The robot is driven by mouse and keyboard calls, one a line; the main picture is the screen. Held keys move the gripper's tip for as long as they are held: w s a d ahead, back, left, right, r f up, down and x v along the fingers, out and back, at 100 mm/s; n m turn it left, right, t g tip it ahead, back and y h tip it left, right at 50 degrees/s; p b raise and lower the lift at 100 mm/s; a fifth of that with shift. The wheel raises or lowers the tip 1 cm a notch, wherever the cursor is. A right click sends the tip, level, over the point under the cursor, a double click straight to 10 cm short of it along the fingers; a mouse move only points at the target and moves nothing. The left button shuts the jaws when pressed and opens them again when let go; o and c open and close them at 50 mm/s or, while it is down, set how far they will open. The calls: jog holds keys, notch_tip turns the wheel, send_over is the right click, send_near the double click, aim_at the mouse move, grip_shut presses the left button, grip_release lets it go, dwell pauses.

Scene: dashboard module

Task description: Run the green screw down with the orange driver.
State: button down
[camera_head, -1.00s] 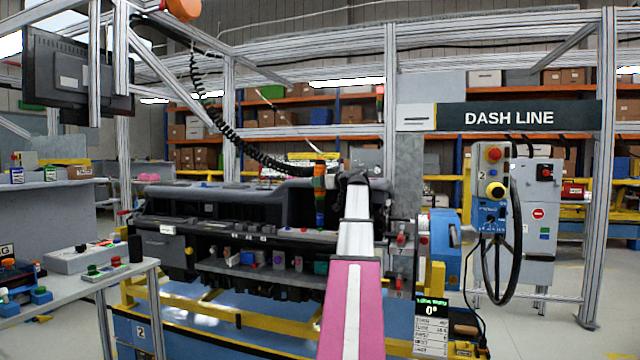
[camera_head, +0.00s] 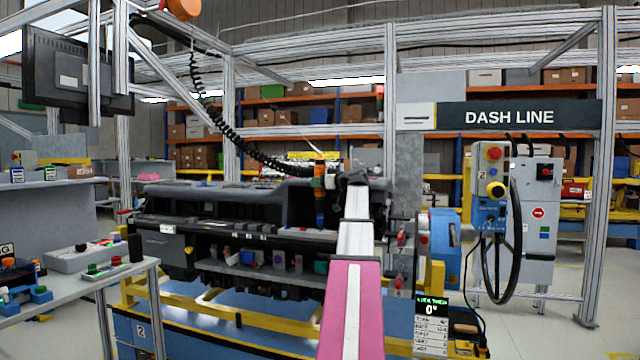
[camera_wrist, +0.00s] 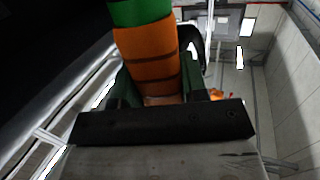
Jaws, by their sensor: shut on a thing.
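The orange driver (camera_head: 319,184) hangs upright at the front of the dark dashboard module (camera_head: 225,202), on the end of a black coiled cable. My gripper (camera_wrist: 160,98) is shut on the driver; in the wrist view its orange body (camera_wrist: 147,55) with a green band rises between the fingers. In the head view my wrist partly hides the fingers. The driver's lower end is near the dashboard's front ledge; whether it touches anything there is too small to tell. I cannot make out the green screw.
A small readout (camera_head: 431,309) shows 0°. A control pendant (camera_head: 491,190) hangs further right. A side table (camera_head: 95,285) at left holds small coloured parts. Frame posts stand around the station.

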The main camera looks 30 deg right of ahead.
aim_at(324, 172)
jog(key=shift+f, duration=1.15)
dwell(3.9)
jog(key=shift+r, duration=3.1)
